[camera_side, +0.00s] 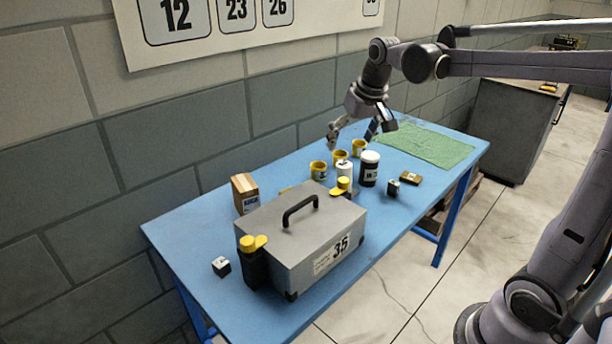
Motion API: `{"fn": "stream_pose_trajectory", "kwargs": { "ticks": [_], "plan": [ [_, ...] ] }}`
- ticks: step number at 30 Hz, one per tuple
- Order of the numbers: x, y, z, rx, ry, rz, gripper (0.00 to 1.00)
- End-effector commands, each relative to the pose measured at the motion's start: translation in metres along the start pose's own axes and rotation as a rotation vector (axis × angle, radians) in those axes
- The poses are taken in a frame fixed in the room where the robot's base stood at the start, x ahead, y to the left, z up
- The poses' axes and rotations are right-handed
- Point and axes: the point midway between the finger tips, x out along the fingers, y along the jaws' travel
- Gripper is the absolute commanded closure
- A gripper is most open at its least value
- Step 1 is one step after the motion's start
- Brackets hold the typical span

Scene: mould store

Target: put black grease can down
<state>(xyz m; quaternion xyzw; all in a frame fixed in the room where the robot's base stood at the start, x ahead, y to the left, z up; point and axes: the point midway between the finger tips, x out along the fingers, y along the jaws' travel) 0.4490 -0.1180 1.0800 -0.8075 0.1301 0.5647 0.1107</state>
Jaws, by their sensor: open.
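The black grease can (369,173), a black cylinder with a white lid and a pale label, stands upright on the blue table (190,232). My gripper (351,139) is open, its fingers spread wide and pointing down. It is empty and above the table, up and slightly left of the black can in the picture. The can is clear of the fingers.
Yellow cups (340,158) and a white can (344,178) stand close left of the black can. A grey mould box (310,240) with a handle fills the near table. A green mat (430,145) lies at the right end. Small blocks (393,188) lie nearby.

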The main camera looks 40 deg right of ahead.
Motion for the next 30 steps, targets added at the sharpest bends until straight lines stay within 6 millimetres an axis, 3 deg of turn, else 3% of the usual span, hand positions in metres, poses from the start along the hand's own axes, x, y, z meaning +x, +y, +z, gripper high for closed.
{"fn": "stream_pose_trajectory", "kwargs": {
  "ticks": [1, 7, 15, 20, 21, 30],
  "plan": [
    [-0.006, -0.010, 0.018, -0.031, 0.021, -0.010, 0.13],
    [-0.015, -0.035, 0.080, -0.138, 0.109, -0.050, 0.13],
    [-0.005, -0.054, 0.159, -0.266, 0.218, -0.105, 0.13],
    [0.003, -0.059, 0.184, -0.306, 0.256, -0.125, 0.13],
    [0.004, -0.059, 0.187, -0.312, 0.261, -0.128, 0.18],
    [0.006, -0.060, 0.191, -0.319, 0.269, -0.132, 0.18]
  ]
}}
